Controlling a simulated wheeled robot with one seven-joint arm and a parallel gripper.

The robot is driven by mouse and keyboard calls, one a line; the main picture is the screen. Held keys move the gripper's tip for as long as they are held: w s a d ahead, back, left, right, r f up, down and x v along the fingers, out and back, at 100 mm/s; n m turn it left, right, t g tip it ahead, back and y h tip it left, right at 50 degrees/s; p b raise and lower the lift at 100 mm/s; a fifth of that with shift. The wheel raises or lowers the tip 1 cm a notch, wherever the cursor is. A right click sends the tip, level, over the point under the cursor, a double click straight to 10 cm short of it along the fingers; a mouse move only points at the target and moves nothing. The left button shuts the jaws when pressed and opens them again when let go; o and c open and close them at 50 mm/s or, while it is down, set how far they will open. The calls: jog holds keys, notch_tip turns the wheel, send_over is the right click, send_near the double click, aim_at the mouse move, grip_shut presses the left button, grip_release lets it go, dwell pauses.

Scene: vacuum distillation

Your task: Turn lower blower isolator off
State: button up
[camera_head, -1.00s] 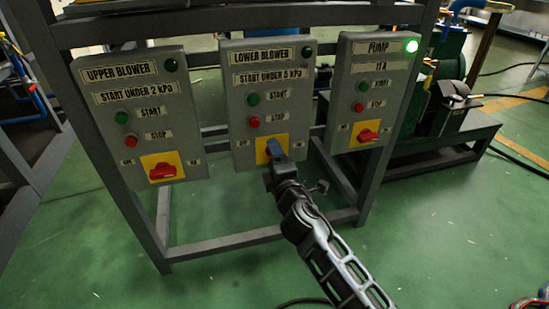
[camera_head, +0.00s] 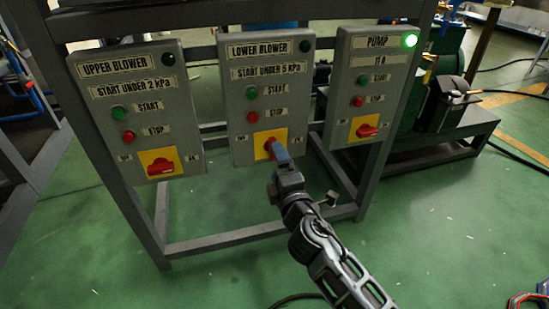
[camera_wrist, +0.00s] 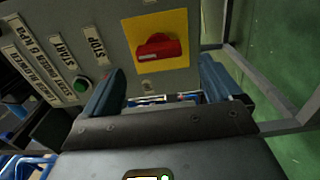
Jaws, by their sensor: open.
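The lower blower box (camera_head: 265,100) is the middle of three grey control boxes. Its isolator is a red knob (camera_head: 270,146) on a yellow plate (camera_head: 260,140), partly hidden by my gripper in the head view. My gripper (camera_head: 278,150) is just in front of it. In the wrist view the red knob (camera_wrist: 158,47) shows whole, lying beyond and between the two blue fingers of my open gripper (camera_wrist: 160,80). The fingers look apart from the knob. Its long side runs across the lettering direction, so it looks upright on the box.
The upper blower box (camera_head: 135,105) stands left and the pump box (camera_head: 375,85) right, with a lit green lamp (camera_head: 410,40). Their red knobs lie roughly level. A grey frame (camera_head: 235,240) carries the boxes.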

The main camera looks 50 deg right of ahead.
jog(key=shift+v, duration=1.3)
jog(key=shift+a, duration=0.15)
